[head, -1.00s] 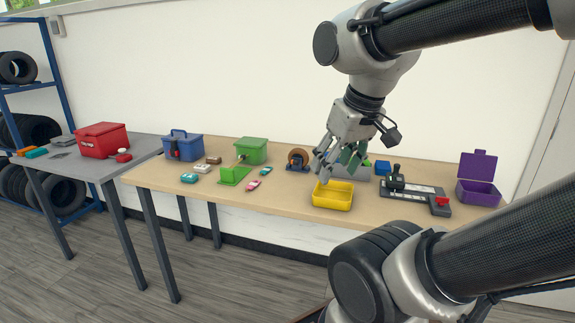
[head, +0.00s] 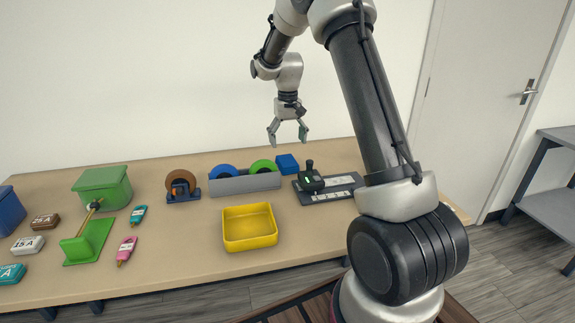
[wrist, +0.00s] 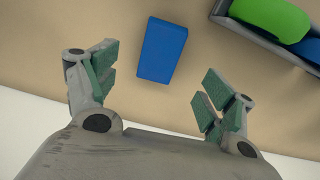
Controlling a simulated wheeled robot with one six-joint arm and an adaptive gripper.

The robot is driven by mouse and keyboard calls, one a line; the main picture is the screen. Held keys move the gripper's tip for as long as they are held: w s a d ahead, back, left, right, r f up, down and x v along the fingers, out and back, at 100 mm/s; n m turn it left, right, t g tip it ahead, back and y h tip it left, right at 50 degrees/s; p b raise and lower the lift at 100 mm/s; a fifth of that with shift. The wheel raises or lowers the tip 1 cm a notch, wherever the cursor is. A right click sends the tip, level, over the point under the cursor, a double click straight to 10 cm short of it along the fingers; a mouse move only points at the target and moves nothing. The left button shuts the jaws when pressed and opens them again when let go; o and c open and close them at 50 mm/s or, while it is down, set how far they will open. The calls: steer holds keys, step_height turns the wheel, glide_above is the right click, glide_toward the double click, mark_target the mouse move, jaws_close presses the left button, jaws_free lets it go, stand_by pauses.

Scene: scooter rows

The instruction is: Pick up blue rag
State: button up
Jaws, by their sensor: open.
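The blue rag (head: 287,163) is a small blue block-like piece on the wooden table, near the wall, to the right of the grey holder. In the wrist view the blue rag (wrist: 161,50) lies flat on the table, ahead of and between the two fingers, not touched. My gripper (head: 288,143) is open and empty above the back of the table, pointing down. In the wrist view my gripper (wrist: 155,88) shows its green finger pads spread wide apart on either side of the rag.
A grey holder (head: 245,184) with a blue roll (head: 222,171) and a green roll (head: 263,166) stands just left of the rag. A black device (head: 311,181) stands close on the right. A yellow tray (head: 249,240) sits in front. The wall is close behind.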

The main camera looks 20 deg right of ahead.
mark_target(287, 160)
step_height(287, 160, down, 8)
steer(key=shift+w+f, duration=0.1)
steer(key=shift+w, duration=0.05)
steer(key=c, duration=1)
